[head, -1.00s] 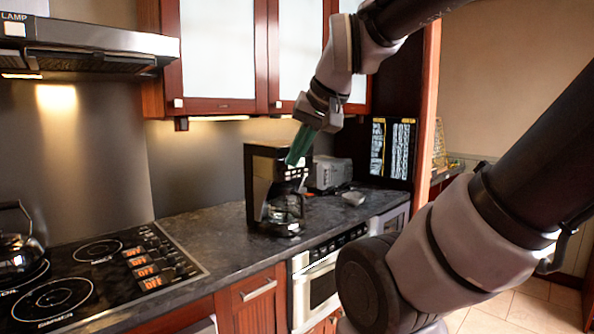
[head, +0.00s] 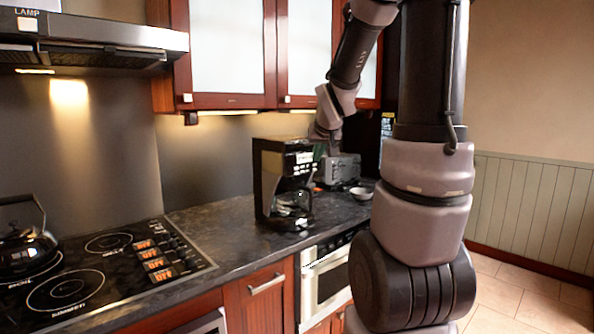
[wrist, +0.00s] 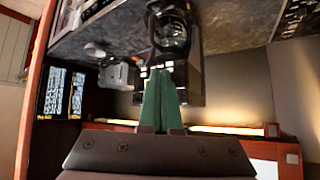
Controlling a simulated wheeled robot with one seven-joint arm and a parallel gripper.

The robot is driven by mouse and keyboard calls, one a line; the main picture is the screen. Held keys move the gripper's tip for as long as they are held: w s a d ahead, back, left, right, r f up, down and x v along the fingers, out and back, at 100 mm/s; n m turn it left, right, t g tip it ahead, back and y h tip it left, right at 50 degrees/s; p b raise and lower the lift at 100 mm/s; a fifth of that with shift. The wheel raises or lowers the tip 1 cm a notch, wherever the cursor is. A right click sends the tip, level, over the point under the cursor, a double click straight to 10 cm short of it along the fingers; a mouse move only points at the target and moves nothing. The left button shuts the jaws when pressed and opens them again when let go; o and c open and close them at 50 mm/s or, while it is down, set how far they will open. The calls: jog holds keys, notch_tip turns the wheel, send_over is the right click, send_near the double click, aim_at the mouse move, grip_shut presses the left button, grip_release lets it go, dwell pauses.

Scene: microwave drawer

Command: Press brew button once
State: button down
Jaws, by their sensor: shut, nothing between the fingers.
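The black and silver coffee maker (head: 268,184) stands upright on the counter, with its glass carafe (head: 290,204) in the lower bay. Its silver control panel with small buttons is on the upper front; I cannot tell which one is the brew button. My gripper (head: 318,152) is at the right side of the panel, partly hidden by my wrist. In the wrist view, my green fingers (wrist: 160,75) are together and empty, their tips overlapping the coffee maker (wrist: 190,75). I cannot tell whether they touch it.
A toaster (head: 345,168) and a white bowl (head: 361,193) stand right of the coffee maker. The stove (head: 100,262) with a kettle (head: 25,240) is on the left. Cabinets (head: 228,50) hang above. The counter (head: 222,220) between stove and coffee maker is clear.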

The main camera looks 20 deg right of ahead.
aim_at(296, 168)
jog(key=w+d+f+n+t, duration=0.1)
jog(key=w+d+f, duration=0.5)
jog(key=w+f, duration=0.1)
jog(key=shift+w+f, duration=0.35)
jog(key=shift+w, duration=0.45)
jog(key=w+a, duration=0.3)
jog(key=w, duration=0.5)
jog(key=shift+w+a, duration=0.1)
jog(key=shift+w, duration=0.15)
dwell(1.4)
jog(key=shift+w+a, duration=0.1)
jog(key=shift+w, duration=0.15)
jog(key=shift+w+a, duration=0.1)
jog(key=shift+w, duration=0.2)
dwell(0.5)
jog(key=shift+s+d, duration=0.25)
jog(key=shift+s, duration=0.45)
